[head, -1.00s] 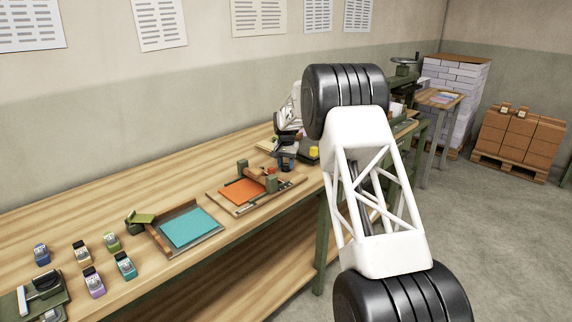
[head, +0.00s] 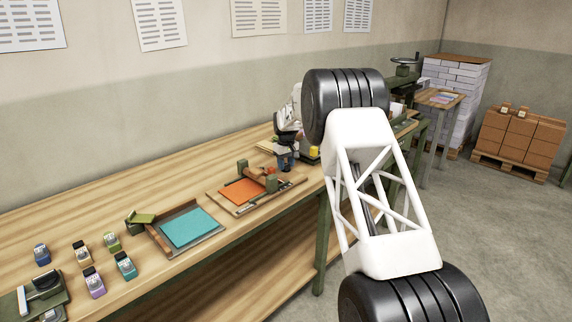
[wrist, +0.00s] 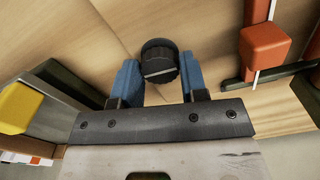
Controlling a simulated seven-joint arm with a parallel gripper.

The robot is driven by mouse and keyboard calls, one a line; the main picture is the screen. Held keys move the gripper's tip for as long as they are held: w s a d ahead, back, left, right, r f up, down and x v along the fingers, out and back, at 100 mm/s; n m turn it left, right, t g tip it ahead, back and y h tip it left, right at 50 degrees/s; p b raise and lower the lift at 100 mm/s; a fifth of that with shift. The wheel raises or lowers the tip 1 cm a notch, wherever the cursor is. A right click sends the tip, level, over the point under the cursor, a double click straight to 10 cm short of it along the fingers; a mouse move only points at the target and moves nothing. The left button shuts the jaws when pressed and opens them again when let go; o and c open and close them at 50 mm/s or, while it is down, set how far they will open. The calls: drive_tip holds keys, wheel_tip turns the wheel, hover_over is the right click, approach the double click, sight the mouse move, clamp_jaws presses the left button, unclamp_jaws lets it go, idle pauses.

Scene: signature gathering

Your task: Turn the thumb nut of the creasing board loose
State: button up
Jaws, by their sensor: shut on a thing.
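A dark, round, ribbed knob with a pale bar across its top, which looks like the thumb nut (wrist: 159,63), sits between the blue fingertips in the wrist view. My gripper (wrist: 155,76) is shut on it, one finger on each side. The knob stands over a pale wooden surface; what it is fixed to below is hidden. In the head view my gripper (head: 285,160) is low at the bench's far part, and the nut cannot be made out there. I cannot tell which board in view is the creasing board.
A red-orange block (wrist: 265,45) on a dark green bar stands right of the knob. A yellow block (wrist: 25,108) is at the left. On the bench, a board with an orange sheet (head: 242,191) and a tray with a teal sheet (head: 188,228) lie nearer, with several stamps.

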sight(286, 165)
drive_tip(key=shift+r+n, duration=0.15)
drive_tip(key=shift+n, duration=0.25)
drive_tip(key=o, duration=0.9)
drive_tip(key=shift+r, duration=3.85)
